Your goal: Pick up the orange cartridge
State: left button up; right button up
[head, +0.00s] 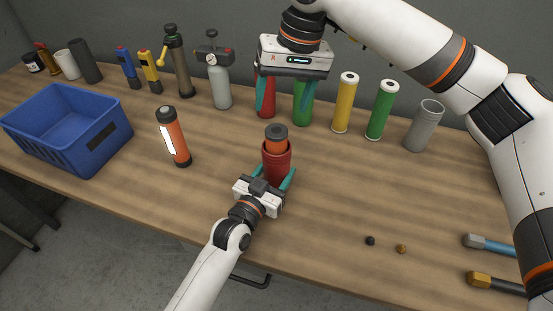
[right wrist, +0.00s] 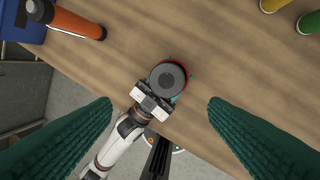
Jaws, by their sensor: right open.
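The orange cartridge (head: 276,146) has a dark grey cap and stands upright inside a red cup (head: 276,168). In the right wrist view its round cap (right wrist: 168,80) shows from above, ringed by red. My left gripper (head: 268,178) comes from the front edge, with its teal fingers on either side of the red cup; it looks shut on it. My right gripper (head: 284,116) is open and empty, pointing down above and behind the cartridge. In the right wrist view the cap lies between and beyond its two fingers. The cup hides the cartridge's lower part.
An orange lamp (head: 178,140) stands left of the cup; a blue crate (head: 62,150) is farther left. Red, green and yellow cylinders (head: 344,105) and a grey cup (head: 424,127) line the back. Small pieces (head: 370,241) and tools (head: 492,243) lie front right.

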aim_at(276, 130)
jog(key=m, duration=0.2)
jog(key=m+h, duration=0.1)
jog(key=m, duration=0.1)
jog(key=shift+w+a+r, duration=0.1)
jog(key=shift+a+r, duration=0.2)
jog(key=shift+a, duration=0.05)
jog(key=f+m, duration=0.2)
jog(key=f, duration=0.1)
jog(key=f+m+h, duration=0.1)
jog(key=f+m, duration=0.1)
jog(key=f, duration=0.1)
jog(key=shift+w+a, duration=0.15)
jog(key=shift+w, duration=0.05)
jog(key=shift+w+a+f, duration=0.1)
jog(key=shift+w+f, duration=0.1)
jog(key=shift+f, duration=1.15)
jog(key=shift+w+f, duration=0.2)
jog(key=shift+f, duration=1.1)
jog(key=c, duration=1.4)
